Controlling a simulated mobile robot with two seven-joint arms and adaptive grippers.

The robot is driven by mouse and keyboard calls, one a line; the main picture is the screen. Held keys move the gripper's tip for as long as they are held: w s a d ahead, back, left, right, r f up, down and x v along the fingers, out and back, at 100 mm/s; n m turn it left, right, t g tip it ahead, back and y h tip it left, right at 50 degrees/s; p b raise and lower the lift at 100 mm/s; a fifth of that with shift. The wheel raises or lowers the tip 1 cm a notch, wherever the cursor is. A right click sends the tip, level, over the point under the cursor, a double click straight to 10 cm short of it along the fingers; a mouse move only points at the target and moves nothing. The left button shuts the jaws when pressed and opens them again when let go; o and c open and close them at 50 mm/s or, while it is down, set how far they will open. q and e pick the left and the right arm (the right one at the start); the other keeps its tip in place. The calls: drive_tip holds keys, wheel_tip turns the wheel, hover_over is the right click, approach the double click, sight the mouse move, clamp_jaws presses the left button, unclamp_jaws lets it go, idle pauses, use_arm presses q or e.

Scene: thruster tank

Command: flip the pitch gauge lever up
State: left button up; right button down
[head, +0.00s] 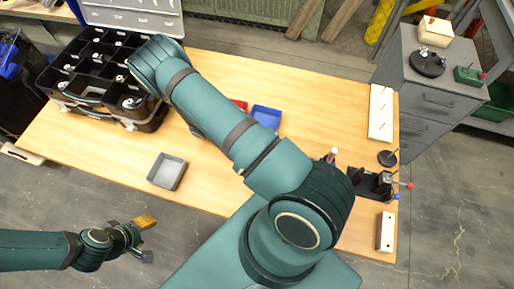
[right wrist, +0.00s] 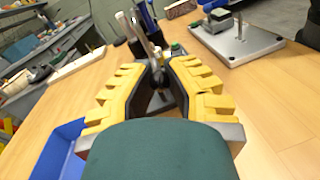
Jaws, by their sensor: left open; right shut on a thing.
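A black fixture (head: 376,184) with red and blue knobs stands at the right end of the table, and I cannot tell for sure that it is the pitch gauge. The lever's lower end is hidden between the fingertips. My right gripper is hidden in the head view by my own arm. My left gripper (head: 140,237) is open and empty, off the table's front left side.
A blue bin (head: 266,116) lies by my right arm and shows at left in the wrist view (right wrist: 60,150). A grey tray (head: 167,171), a black organiser (head: 66,82) and a white board (head: 380,112) are on the table. A metal plate (right wrist: 238,42) bears a device at right.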

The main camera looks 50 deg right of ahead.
drive_tip(key=c, duration=0.9)
unclamp_jaws()
drive_tip(key=shift+o, duration=0.2)
drive_tip(key=shift+w, duration=0.1)
drive_tip(key=v, duration=1.1)
drive_tip(key=shift+w+a, duration=0.1)
drive_tip(key=shift+w, duration=0.3)
